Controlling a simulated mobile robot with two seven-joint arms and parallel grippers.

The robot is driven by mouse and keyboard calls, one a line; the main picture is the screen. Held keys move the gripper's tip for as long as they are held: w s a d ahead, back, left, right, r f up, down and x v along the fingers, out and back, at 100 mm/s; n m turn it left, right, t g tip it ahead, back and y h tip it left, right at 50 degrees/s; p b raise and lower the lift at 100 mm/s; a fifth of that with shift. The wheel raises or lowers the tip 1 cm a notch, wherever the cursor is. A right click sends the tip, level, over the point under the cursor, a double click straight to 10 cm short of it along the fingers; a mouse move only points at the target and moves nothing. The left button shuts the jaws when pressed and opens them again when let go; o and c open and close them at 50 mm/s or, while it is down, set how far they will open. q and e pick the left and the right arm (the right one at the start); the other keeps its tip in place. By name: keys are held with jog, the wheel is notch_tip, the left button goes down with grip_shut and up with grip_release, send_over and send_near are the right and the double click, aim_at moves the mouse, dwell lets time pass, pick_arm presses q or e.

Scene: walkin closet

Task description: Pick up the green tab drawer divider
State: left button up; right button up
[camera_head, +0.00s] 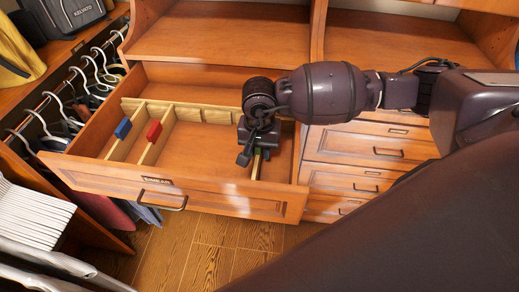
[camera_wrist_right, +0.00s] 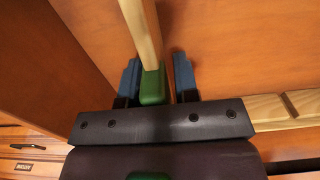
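The green tab drawer divider is a thin pale wooden board with a green tab at its end. In the head view its green tab (camera_head: 257,154) shows just under my right gripper (camera_head: 250,153), inside the open drawer. In the right wrist view the green tab (camera_wrist_right: 153,86) and its board lie between the two blue-padded fingers of my right gripper (camera_wrist_right: 156,82). The left finger looks very near or touching the tab; a narrow gap shows at the right finger. The gripper is open around the divider. My left gripper is not in view.
The open drawer (camera_head: 215,195) also holds a blue tab divider (camera_head: 123,128) and a red tab divider (camera_head: 154,131) at its left. Pale wooden strips (camera_head: 217,117) line its back. Hangers (camera_head: 75,95) hang at the left. Closed drawers (camera_head: 372,150) are at the right.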

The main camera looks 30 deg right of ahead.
grip_shut()
jog(key=shift+r, duration=0.15)
